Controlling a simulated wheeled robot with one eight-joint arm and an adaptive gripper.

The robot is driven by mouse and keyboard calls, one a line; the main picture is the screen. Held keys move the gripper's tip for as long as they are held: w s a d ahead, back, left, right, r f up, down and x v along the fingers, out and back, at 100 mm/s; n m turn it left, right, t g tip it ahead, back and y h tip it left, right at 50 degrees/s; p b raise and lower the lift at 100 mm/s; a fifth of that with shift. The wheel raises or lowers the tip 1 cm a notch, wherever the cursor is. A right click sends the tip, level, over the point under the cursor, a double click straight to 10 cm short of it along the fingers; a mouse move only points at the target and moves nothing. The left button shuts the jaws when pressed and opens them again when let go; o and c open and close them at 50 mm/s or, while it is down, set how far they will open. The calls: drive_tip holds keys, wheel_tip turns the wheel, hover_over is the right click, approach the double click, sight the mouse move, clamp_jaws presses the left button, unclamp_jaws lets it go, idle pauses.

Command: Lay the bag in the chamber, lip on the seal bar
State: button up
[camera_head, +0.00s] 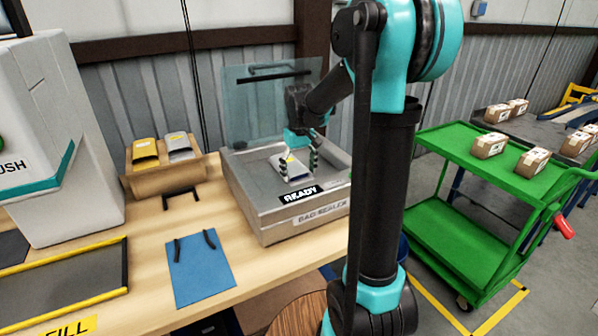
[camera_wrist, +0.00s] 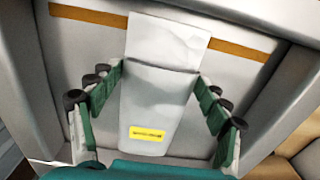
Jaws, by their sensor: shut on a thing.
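A pale grey bag (camera_head: 292,169) with a yellow label is inside the open chamber of the bag sealer (camera_head: 262,212). My gripper (camera_head: 299,165) points down into the chamber, with its fingers shut on the bag's two sides. In the wrist view the bag (camera_wrist: 158,100) lies between my gripper's fingers (camera_wrist: 160,70), label toward the palm. Its plain lip extends across the tan seal bar (camera_wrist: 90,14) and covers the bar's middle. I cannot tell whether the bag rests on the chamber floor or just above it.
The sealer's clear lid (camera_head: 262,95) stands raised behind the chamber. A cardboard bin (camera_head: 165,182) with more bags, a blue mat (camera_head: 200,272) and a yellow-edged tray (camera_head: 65,285) are on the bench. A green cart (camera_head: 455,150) with cartons stands at right.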

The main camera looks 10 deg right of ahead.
drive_tip(key=shift+f, duration=0.25)
idle(0.3)
drive_tip(key=o, duration=1.2)
drive_tip(key=shift+c, duration=0.2)
drive_tip(key=shift+c, duration=0.2)
drive_tip(key=shift+c, duration=1.1)
drive_tip(key=shift+r, duration=0.1)
drive_tip(key=shift+r, duration=4.4)
